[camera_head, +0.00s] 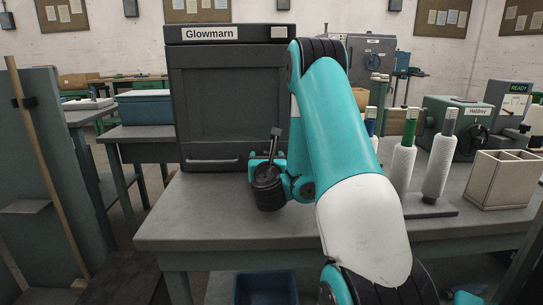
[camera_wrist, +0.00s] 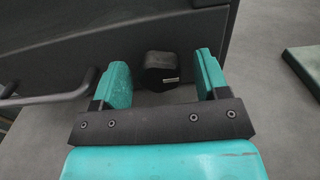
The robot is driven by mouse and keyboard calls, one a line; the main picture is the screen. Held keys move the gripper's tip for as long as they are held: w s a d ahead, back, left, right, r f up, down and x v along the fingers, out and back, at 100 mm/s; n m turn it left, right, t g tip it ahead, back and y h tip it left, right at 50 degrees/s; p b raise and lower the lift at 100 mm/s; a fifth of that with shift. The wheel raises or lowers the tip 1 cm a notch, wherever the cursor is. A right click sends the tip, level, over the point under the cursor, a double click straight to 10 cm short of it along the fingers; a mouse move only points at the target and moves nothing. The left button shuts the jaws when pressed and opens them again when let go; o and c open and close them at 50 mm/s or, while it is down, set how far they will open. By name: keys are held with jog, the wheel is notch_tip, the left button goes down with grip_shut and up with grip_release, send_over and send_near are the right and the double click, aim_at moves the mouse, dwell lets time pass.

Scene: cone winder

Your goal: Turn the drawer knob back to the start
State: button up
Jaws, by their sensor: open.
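The drawer knob (camera_wrist: 160,68) is a short black cylinder with a pale mark on its face, at the upper middle of the wrist view. It sits on the dark front of the Glowmarn cabinet (camera_head: 212,105). My gripper (camera_wrist: 161,75) is open, with one teal finger on each side of the knob and a visible gap on both sides. In the head view my gripper (camera_head: 266,160) is at the cabinet's lower right front, just above the table, and the knob is hidden there. The drawer's bar handle (camera_head: 212,161) is left of my gripper; the wrist view shows it too (camera_wrist: 45,98).
The cabinet stands on a grey table (camera_head: 205,215), whose front left is bare. White yarn cones (camera_head: 402,165) on a dark base and a beige divided box (camera_head: 500,180) stand right of my arm. A green Haldrey machine (camera_head: 455,125) is behind them.

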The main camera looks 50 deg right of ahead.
jog(key=shift+w+d, duration=0.15)
jog(key=c, duration=0.9)
jog(key=shift+n, duration=0.3)
jog(key=n+p, duration=0.2)
jog(key=n, duration=0.3)
jog(key=shift+w+p, duration=0.1)
jog(key=shift+p, duration=0.2)
jog(key=shift+n+p, duration=0.75)
jog(key=shift+n, duration=1.15)
jog(key=shift+f, duration=0.1)
